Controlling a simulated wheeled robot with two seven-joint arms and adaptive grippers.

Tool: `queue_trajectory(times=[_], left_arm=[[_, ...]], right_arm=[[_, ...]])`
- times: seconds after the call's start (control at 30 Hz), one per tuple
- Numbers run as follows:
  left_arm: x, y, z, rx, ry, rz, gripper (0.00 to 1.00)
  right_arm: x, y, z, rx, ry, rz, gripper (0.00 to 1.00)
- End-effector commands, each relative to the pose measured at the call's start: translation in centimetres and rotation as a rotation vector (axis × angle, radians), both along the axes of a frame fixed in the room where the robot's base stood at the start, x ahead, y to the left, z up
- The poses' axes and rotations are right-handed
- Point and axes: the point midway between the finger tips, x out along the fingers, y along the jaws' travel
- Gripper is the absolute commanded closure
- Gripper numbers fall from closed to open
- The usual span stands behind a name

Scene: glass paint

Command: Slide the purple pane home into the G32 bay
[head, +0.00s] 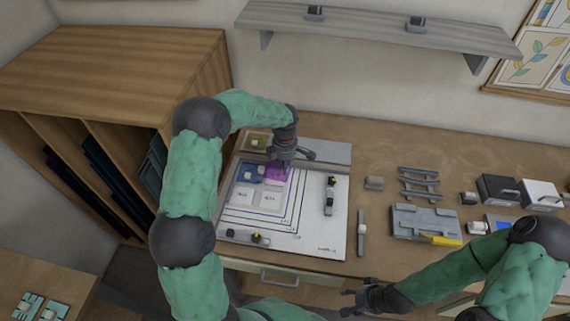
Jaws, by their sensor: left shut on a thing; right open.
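The purple pane (276,174) lies at the upper part of the white board (325,229), beside a blue pane (245,174). My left gripper (283,164) is over the purple pane and shut; its fingers hide part of the pane, and the exact grip is too small to see. Two pale squares with printed labels, one at the left (242,195) and one at the right (270,198), sit just below the panes. Their print is too small to read, so I cannot tell which bay is G32. My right gripper (348,299) is open and empty in front of the table edge.
An olive pane (257,142) lies behind the board. A dark tool (330,196) lies on the board's right. Right of it are a grey case (424,224), racks and small boxes. A wooden cabinet (120,75) stands at left; a shelf (375,25) hangs above.

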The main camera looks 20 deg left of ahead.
Motion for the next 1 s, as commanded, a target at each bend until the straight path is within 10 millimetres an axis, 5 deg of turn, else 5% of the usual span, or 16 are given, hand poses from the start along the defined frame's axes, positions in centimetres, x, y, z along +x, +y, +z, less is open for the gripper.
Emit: queue_trajectory(times=[0.47, 1.0], left_arm=[[-0.1, 0.0, -1.0, 0.000, 0.001, 0.072, 1.00], [-0.1, 0.0, -5.4, 0.001, 0.000, 0.072, 1.00]], right_arm=[[0.0, 0.0, -0.5, 0.000, 0.000, 0.000, 0.47], [0.0, 0.0, -2.6, 0.000, 0.000, 0.000, 0.47]])
